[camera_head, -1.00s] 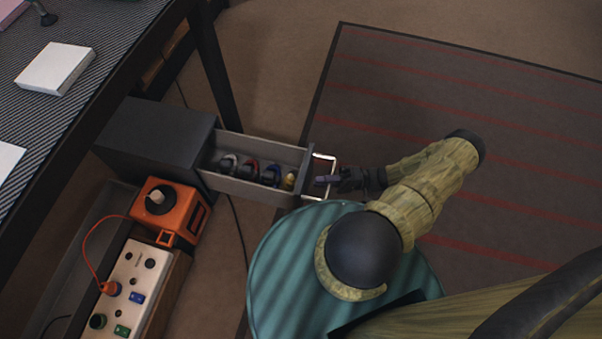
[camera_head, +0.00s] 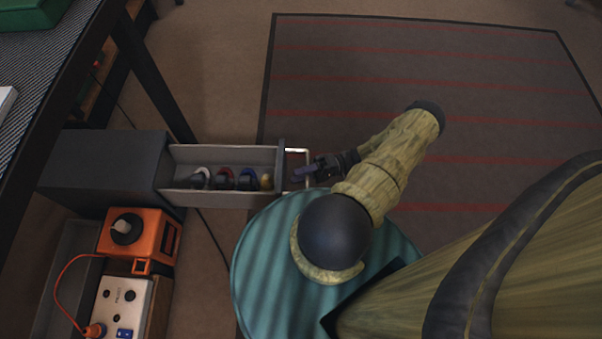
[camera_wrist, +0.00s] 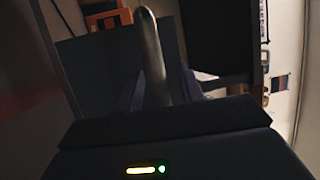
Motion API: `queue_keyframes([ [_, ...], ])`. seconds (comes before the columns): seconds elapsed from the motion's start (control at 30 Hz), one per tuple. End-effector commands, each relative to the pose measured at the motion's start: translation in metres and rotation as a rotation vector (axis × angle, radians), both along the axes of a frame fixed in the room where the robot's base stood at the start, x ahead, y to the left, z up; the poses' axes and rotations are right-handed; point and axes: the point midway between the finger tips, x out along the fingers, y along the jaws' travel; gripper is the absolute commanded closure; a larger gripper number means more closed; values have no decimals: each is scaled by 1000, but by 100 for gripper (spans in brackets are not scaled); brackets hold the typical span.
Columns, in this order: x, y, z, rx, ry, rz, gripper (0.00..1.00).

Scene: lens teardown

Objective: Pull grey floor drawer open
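The grey floor drawer (camera_head: 222,200) is pulled well out to the right from its dark grey cabinet (camera_head: 100,165). Its pale, U-shaped handle (camera_head: 297,151) stands off the drawer's front. My gripper (camera_head: 304,173) is at the middle of the handle. In the wrist view, the handle bar (camera_wrist: 152,55) runs between my two fingers (camera_wrist: 158,92), which appear closed on it; the contact itself is dark. Several small items with white, red, blue and yellow parts (camera_head: 224,179) lie in a row in the drawer.
An orange device (camera_head: 142,235) and a white panel with knobs (camera_head: 122,300) stand below the cabinet. A table leg (camera_head: 150,85) rises behind the drawer. A round teal surface (camera_head: 265,255) lies close below the handle. The dark striped mat (camera_head: 400,70) is clear to the right.

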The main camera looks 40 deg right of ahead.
Motion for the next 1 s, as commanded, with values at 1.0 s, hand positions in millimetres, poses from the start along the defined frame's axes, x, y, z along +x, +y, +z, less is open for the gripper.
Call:
queue_keyframes([
  [1.0,-29,-111,-21,-2,-1,-3,62],
])
